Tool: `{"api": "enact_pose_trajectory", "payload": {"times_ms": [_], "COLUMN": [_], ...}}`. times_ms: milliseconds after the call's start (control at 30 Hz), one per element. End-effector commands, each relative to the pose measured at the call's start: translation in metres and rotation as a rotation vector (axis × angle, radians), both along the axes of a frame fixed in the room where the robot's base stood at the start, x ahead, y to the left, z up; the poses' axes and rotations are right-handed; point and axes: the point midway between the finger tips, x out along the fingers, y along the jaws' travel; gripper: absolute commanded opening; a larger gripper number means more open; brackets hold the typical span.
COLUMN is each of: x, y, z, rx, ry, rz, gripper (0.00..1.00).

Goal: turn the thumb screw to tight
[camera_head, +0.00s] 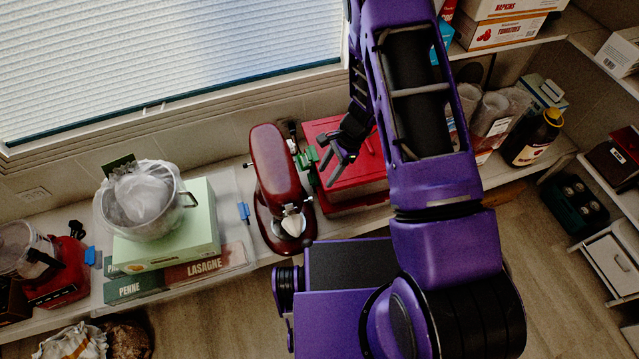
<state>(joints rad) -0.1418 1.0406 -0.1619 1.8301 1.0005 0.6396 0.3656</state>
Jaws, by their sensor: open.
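My gripper (328,171) is open and empty, with its dark fingers pointing down and left over the front left part of a red box. A small green fitting (306,158) sits between the dark red stand mixer (281,180) and the red box (357,172), just left of my gripper. A gap shows between the fingers and the green fitting in the picture. I cannot make out for certain which part is the thumb screw, or its setting. My purple arm hides part of the red box and the shelf behind it.
A metal pot (140,212) with a plastic bag stands on a pale green box (195,230) at left. Small blue clips (244,211) sit on the shelf edge. Clear cups (490,112) and a dark bottle (532,138) stand at right. The window blind (170,60) is behind.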

Motion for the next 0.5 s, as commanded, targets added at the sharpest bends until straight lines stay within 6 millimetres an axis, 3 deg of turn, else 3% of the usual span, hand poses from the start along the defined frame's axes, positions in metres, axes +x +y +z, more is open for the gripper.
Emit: {"api": "enact_pose_trajectory", "payload": {"times_ms": [33, 200, 500], "x": [0.002, 0.006, 0.007], "y": [-0.005, -0.017, -0.026], "z": [0.014, 0.043, 0.063], "rx": [0.000, 0.000, -0.001], "ry": [-0.004, -0.003, 0.002], "rz": [-0.002, -0.002, -0.001], "gripper": [0.54, 0.54, 0.54]}}
